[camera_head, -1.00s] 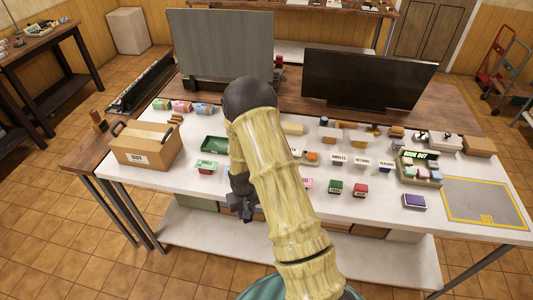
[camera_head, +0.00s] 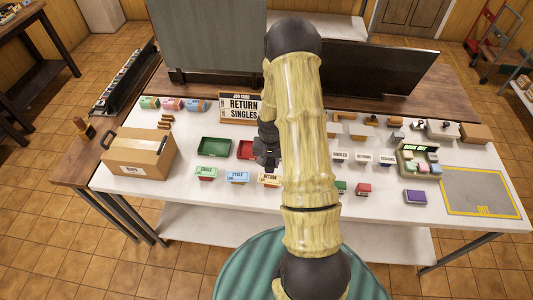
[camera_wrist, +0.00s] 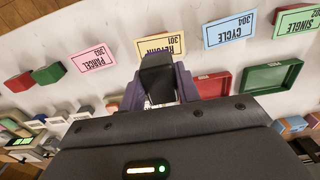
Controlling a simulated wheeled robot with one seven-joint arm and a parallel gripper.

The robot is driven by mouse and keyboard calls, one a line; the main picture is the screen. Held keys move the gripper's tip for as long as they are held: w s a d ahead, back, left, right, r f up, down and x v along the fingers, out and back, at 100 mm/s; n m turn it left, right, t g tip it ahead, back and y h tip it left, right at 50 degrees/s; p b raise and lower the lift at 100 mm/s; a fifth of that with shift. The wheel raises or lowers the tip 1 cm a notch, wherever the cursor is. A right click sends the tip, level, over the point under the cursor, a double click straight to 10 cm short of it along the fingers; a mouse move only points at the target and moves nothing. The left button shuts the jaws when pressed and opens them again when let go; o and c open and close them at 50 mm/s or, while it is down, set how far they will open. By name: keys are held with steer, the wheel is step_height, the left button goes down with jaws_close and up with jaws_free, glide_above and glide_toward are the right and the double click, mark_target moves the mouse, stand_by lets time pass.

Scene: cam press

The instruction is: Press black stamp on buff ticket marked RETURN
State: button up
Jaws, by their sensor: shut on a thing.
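My gripper (camera_head: 268,160) is over the white table, just behind the buff ticket marked RETURN (camera_head: 270,181). In the wrist view my gripper (camera_wrist: 160,82) is shut on a black block, the black stamp (camera_wrist: 157,72), between its fingers. The stamp's face is hidden. The buff ticket (camera_wrist: 165,43) lies right beyond the stamp, with its near part covered by it. I cannot tell whether the stamp touches the ticket. In the head view the stamp is not clearly distinguishable from my gripper.
Blue CYCLE (camera_wrist: 230,30) and pink PARCEL (camera_wrist: 91,54) tickets flank the buff one; a green SINGLE ticket (camera_head: 205,173) is farther left. A red tray (camera_wrist: 213,85) and green tray (camera_wrist: 270,77) lie close by. A job card (camera_head: 240,107) reads RETURN SINGLES.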

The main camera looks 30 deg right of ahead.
steer(key=shift+s, duration=0.15)
steer(key=b, duration=0.4)
glide_above(270, 179)
steer(key=shift+f, duration=3)
steer(key=shift+a+f+b, duration=0.1)
steer(key=shift+f+b, duration=0.4)
steer(key=shift+f, duration=0.1)
steer(key=shift+c, duration=0.4)
